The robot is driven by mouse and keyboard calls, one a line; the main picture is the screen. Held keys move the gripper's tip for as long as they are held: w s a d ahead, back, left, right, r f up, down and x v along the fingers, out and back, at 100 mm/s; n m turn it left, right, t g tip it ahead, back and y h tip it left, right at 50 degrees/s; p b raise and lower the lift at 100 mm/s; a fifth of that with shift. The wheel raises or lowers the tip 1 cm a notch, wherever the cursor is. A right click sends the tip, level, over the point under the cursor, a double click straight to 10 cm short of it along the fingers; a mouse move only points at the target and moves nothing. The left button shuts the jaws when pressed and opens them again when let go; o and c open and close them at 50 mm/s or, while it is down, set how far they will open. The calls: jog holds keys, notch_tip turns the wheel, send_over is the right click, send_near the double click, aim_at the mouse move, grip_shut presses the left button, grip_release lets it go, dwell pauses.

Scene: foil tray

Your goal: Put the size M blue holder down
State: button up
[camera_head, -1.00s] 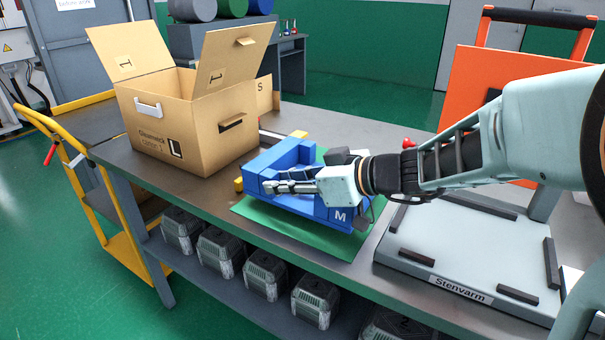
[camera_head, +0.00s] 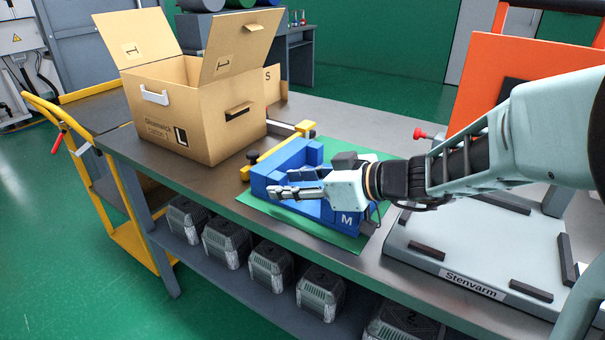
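The blue holder (camera_head: 300,155), marked M on its near right corner, rests upright on a green mat (camera_head: 262,209) on the workbench. My gripper (camera_head: 284,182) reaches in from the right, low over the holder. Its two grey fingers are spread apart, with the holder's near left part around and below them. The gripper body hides the holder's right middle. Whether a finger still touches the holder cannot be told.
An open cardboard box (camera_head: 190,115) marked L stands to the left, with a box marked S (camera_head: 272,83) behind it. A yellow-ended clamp or bar (camera_head: 303,128) lies by the holder's far side. A grey Stenvarm platform (camera_head: 480,240) is on the right.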

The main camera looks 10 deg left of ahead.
jog(key=shift+r, duration=0.1)
jog(key=p+v, duration=0.1)
jog(key=v, duration=1.1)
